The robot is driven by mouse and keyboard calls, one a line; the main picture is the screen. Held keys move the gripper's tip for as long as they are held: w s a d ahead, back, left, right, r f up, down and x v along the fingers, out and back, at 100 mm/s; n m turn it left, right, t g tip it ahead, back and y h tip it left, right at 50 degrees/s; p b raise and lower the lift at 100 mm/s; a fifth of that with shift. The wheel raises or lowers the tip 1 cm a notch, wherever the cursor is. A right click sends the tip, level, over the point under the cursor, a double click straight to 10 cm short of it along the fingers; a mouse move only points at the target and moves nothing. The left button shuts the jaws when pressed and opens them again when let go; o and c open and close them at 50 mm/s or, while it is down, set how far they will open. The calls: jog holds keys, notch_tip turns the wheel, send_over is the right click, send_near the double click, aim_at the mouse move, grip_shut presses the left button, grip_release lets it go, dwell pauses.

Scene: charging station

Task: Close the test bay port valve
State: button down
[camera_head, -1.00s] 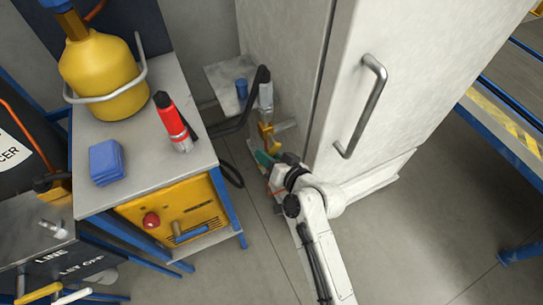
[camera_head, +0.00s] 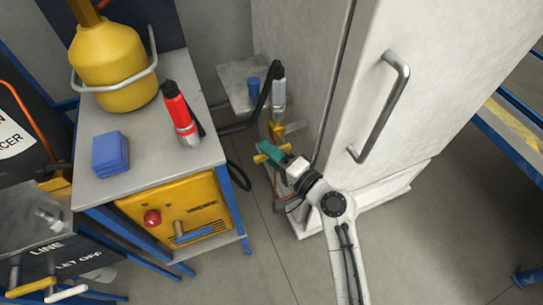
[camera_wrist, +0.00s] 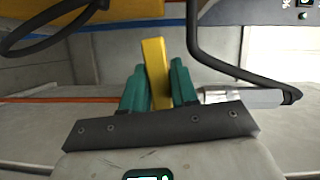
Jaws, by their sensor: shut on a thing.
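The port valve (camera_head: 277,131) is a small yellow and grey fitting on the lower side of the white cabinet, below a grey hose coupling. My gripper (camera_head: 270,151) has teal fingers and is beside the valve. In the wrist view my gripper (camera_wrist: 158,78) is shut on the yellow valve handle (camera_wrist: 154,66), which stands upright between the fingers and pokes past their tips. A yellow end of the handle (camera_head: 260,158) shows left of the fingers in the head view. The rest of the handle is hidden there.
A grey metal coupling (camera_wrist: 242,97) with a black hose lies right of my fingers in the wrist view. The white cabinet (camera_head: 345,100) is close beside my arm.

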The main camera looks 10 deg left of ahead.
jog(key=shift+r+m+y, duration=0.15)
jog(key=shift+m+y, duration=0.15)
jog(key=shift+m, duration=0.3)
jog(key=shift+r, duration=0.1)
jog(key=c, duration=1)
grip_release()
jog(key=shift+o, duration=0.2)
jog(key=shift+d, duration=0.1)
jog(key=v, duration=1)
jog(key=shift+s+d, duration=0.25)
